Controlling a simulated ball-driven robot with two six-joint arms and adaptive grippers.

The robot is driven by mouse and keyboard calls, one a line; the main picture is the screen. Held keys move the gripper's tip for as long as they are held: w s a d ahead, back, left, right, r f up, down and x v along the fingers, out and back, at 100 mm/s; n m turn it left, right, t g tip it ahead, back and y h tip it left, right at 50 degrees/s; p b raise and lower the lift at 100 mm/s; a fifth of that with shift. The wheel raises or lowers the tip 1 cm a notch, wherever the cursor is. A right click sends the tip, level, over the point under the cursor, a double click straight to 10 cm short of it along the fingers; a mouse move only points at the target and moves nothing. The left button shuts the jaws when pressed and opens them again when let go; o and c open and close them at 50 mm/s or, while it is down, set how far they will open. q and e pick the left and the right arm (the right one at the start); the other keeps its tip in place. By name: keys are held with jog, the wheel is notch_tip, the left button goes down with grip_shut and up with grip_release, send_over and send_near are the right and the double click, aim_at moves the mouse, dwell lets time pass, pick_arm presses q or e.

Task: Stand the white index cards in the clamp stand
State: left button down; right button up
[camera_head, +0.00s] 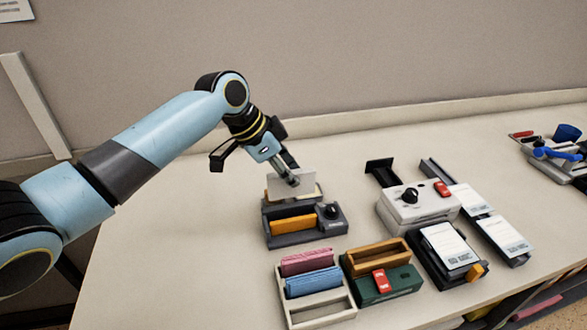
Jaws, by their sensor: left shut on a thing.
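White index cards (309,184) stand upright between the fingertips of my left gripper (291,178), which is shut on them. They are just above or at the back of a dark grey stand (331,229) with an orange block and a black knob, which looks like the clamp stand. I cannot tell whether the cards' lower edge sits in the stand or is apart from it. The fingertips cover part of the cards. My right gripper is not in view.
In front are a cream tray (344,306) with pink and blue cards and a green box (407,283) with a wooden holder. To the right are a white device (405,213) with a knob and black holders with printed white cards (450,244). The table's left side is clear.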

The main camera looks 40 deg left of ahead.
aim_at(288, 209)
pick_arm(q)
jog(key=shift+f+b, duration=0.85)
jog(key=shift+f, duration=0.55)
notch_tip(288, 209, down, 5)
jog(key=b, duration=0.5)
jog(key=shift+f, duration=0.1)
jog(key=shift+f+b, duration=0.35)
jog(key=shift+f, duration=0.2)
jog(key=shift+s+f, duration=0.4)
jog(key=shift+f, duration=0.1)
jog(key=c, duration=1.6)
grip_release()
jog(key=o, duration=0.5)
jog(key=shift+w+d+f, duration=0.1)
jog(key=shift+w, duration=0.15)
jog(key=shift+s, duration=0.1)
